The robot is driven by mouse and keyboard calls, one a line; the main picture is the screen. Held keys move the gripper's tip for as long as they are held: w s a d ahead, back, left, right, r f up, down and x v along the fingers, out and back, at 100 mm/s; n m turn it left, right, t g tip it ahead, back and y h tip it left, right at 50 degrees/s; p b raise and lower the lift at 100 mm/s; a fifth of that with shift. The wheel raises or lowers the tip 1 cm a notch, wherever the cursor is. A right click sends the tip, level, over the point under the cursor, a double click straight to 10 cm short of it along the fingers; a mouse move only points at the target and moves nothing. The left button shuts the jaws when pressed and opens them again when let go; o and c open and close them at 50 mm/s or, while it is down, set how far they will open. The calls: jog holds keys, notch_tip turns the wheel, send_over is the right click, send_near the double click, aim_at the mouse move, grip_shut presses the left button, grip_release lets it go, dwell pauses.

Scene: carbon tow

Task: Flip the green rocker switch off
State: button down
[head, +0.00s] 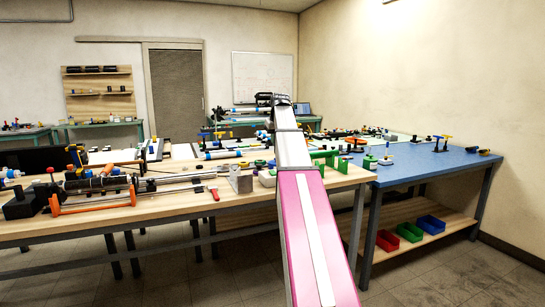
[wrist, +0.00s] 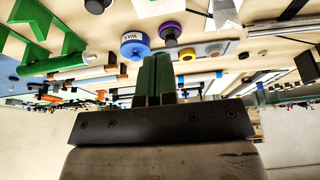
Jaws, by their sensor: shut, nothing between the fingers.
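My gripper (wrist: 156,78) shows in the wrist view as two dark green fingers side by side, shut, with nothing between them. They point toward a crowded bench top that looks upside down in this view. I cannot pick out the green rocker switch for certain in either view. A green frame (wrist: 62,45) stands left of my fingers in the wrist view, and a green frame (head: 325,157) sits right of my arm on the wooden bench in the head view. My arm hides part of the bench, and I cannot make out my fingertips in the head view.
A blue round-topped item (wrist: 135,46) and a purple-ringed knob (wrist: 170,31) lie close to my fingers. The wooden bench (head: 95,226) carries tubes, clamps and tools.

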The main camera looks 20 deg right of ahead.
aim_at(271, 171)
jog(key=x, duration=1.4)
jog(key=shift+s, duration=0.35)
jog(key=shift+w+f+g, duration=0.35)
jog(key=shift+g, duration=0.05)
jog(key=shift+s+f, duration=0.1)
jog(key=shift+s, duration=0.05)
jog(key=shift+s, duration=0.2)
jog(key=shift+s+r, duration=0.25)
jog(key=shift+s, duration=0.35)
